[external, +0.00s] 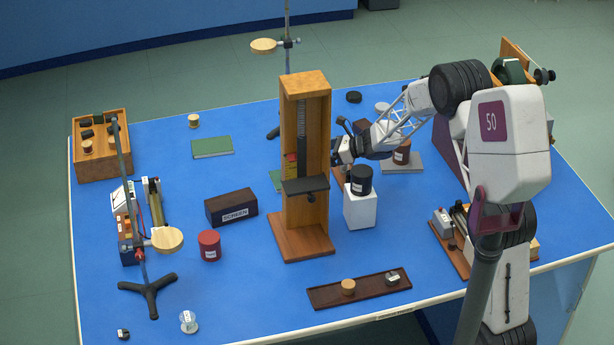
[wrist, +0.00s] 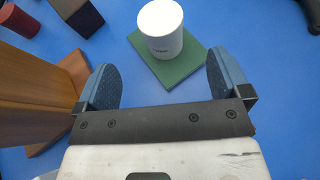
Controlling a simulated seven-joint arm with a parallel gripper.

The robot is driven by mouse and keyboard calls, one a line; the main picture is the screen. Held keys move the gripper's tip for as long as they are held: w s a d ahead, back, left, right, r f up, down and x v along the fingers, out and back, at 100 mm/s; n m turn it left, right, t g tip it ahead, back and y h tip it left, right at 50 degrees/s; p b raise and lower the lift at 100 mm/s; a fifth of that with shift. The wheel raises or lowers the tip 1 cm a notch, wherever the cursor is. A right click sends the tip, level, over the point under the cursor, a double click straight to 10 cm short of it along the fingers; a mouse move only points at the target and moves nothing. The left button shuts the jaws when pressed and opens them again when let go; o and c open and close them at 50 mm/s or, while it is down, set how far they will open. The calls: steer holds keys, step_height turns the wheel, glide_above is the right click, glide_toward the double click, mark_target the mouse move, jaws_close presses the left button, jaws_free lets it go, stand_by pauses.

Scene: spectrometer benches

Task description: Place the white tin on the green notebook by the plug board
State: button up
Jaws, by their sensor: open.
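A white tin (wrist: 160,28) stands upright on a green square pad (wrist: 182,68) in the wrist view. In the external view the wooden stand hides the tin; only a corner of that green pad (external: 276,180) shows. My gripper (wrist: 160,78) is open and empty, its fingers to either side below the tin in the picture, apart from it. In the external view my gripper (external: 340,152) is right behind the stand, its fingertips partly hidden. A green notebook (external: 212,147) lies flat with its top bare, right of a wooden box (external: 103,165) holding small dark and pale parts, possibly the plug board.
The tall wooden stand (external: 304,240) is close beside my gripper. A black tin (external: 361,179) sits on a white block (external: 360,208) nearby. A dark box (external: 230,207) and red tin (external: 209,245) lie left of the stand. Blue tabletop is clear around the green notebook.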

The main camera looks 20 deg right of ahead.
steer(key=shift+r, duration=0.1)
steer(key=s+d+r+m+t+h, duration=0.2)
steer(key=s+d+r+m+h, duration=0.3)
steer(key=r+m, duration=0.35)
steer(key=s+d+r+m+t+h, duration=0.25)
steer(key=s+d+r+m, duration=0.25)
steer(key=d+r+m, duration=0.35)
steer(key=s+d+r+m+g+h, duration=0.1)
steer(key=s+d+r+m+h, duration=0.2)
steer(key=s+m, duration=0.45)
steer(key=s+d+r+m+g+h, duration=0.1)
steer(key=s+d+r+m+h, duration=0.2)
steer(key=s+m, duration=0.4)
steer(key=s+f+m+g+y, duration=0.1)
steer(key=s+m+g, duration=0.2)
steer(key=s+m, duration=0.5)
steer(key=s+f+m+g+y, duration=0.1)
steer(key=s+m+g, duration=0.2)
steer(key=s, duration=2.4)
steer(key=m, duration=0.5)
steer(key=shift+s+d+f+m+g, duration=0.25)
steer(key=shift+d+f+m+g, duration=0.1)
steer(key=shift+d, duration=0.05)
